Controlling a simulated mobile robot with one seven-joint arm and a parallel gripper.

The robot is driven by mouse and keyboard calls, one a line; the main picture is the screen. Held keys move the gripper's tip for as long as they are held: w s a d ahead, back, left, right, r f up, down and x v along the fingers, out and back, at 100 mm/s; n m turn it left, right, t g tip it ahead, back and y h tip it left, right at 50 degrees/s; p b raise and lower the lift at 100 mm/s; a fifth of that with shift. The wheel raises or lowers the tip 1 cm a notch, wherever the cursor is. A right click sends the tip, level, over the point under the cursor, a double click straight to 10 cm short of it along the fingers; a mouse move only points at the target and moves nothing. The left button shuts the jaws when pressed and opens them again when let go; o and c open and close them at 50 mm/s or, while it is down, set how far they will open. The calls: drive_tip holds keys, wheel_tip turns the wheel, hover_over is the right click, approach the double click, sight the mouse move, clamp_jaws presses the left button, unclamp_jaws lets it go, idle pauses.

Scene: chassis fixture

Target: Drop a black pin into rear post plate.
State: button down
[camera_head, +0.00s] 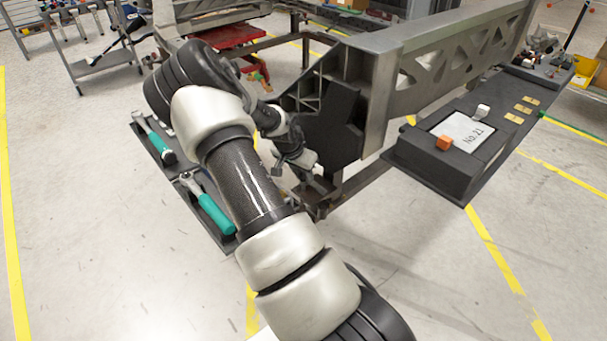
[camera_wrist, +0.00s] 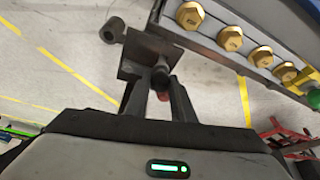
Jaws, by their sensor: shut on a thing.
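My gripper (camera_wrist: 156,88) is shut on a black pin (camera_wrist: 160,74), whose dark round end shows between the fingertips in the wrist view. A dark grey metal plate (camera_wrist: 142,48), which looks like the rear post plate, is just beyond the fingertips. The pin overlaps the plate in this view; I cannot tell whether it touches the plate or is in a hole. In the head view my gripper (camera_head: 308,177) is beside the lower part of the fixture's end, and the pin is too small or hidden to make out there.
A metal rail with several brass bolts (camera_wrist: 230,38) runs close on the right in the wrist view. The fixture's beam (camera_head: 440,45) rises behind my gripper. A black tray with a "No.21" card (camera_head: 462,133) is at right. Green-handled tools (camera_head: 215,213) lie in trays at left.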

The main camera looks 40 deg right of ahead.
drive_tip(key=shift+f, duration=1.4)
drive_tip(key=c, duration=1.4)
unclamp_jaws()
drive_tip(key=shift+c, duration=0.2)
drive_tip(key=shift+c, duration=0.6)
drive_tip(key=shift+r, duration=0.1)
drive_tip(key=shift+r+p, duration=2.5)
drive_tip(key=shift+r, duration=1)
